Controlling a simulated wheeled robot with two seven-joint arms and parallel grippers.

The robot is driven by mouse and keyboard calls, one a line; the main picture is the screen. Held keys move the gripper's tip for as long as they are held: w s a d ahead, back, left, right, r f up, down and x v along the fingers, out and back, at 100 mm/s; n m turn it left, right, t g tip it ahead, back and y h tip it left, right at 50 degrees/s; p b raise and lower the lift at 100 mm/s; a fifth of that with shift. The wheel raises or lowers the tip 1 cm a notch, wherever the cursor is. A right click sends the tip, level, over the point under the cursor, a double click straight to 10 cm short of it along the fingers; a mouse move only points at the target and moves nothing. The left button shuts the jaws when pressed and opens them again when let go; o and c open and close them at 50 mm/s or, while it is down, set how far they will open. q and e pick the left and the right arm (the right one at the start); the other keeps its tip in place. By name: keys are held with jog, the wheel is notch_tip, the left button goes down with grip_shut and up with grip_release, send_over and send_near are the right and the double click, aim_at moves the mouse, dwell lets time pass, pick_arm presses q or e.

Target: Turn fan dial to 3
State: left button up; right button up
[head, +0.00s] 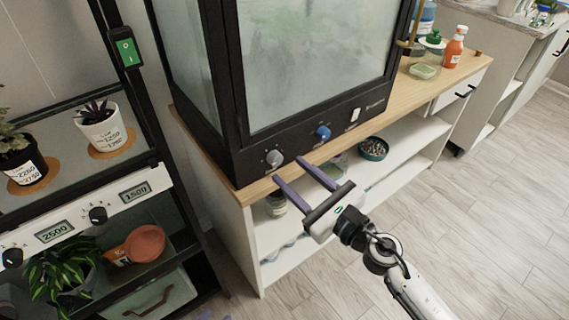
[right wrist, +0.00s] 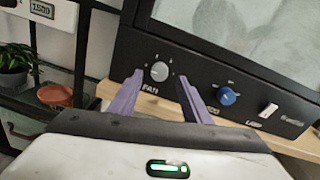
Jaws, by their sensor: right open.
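The fan dial (head: 274,158) is a grey round knob on the black front panel of the glass cabinet (head: 310,60). In the right wrist view the fan dial (right wrist: 159,71) sits above the word FAN, with small marks around it. Its pointer and setting are too small to read. My right gripper (head: 288,170) is open and empty, its purple fingers pointing at the panel near the dial. In the right wrist view my right gripper (right wrist: 160,77) has one finger either side of the dial, with no clear contact. A purple tip of my left gripper (head: 205,317) barely shows at the bottom edge.
A blue knob (head: 323,132) and a white lamp switch (head: 355,114) are right of the dial. The cabinet stands on a wooden-topped shelf unit (head: 440,82). A black plant rack (head: 160,150) stands at left. The floor in front is clear.

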aim_at(278, 161)
jog(key=shift+x, duration=1.8)
pick_arm(q)
jog(key=shift+s+a+f, duration=0.1)
jog(key=shift+s+f, duration=0.1)
jog(key=shift+s, duration=0.05)
pick_arm(e)
jog(key=c, duration=1)
jog(key=shift+c, duration=0.2)
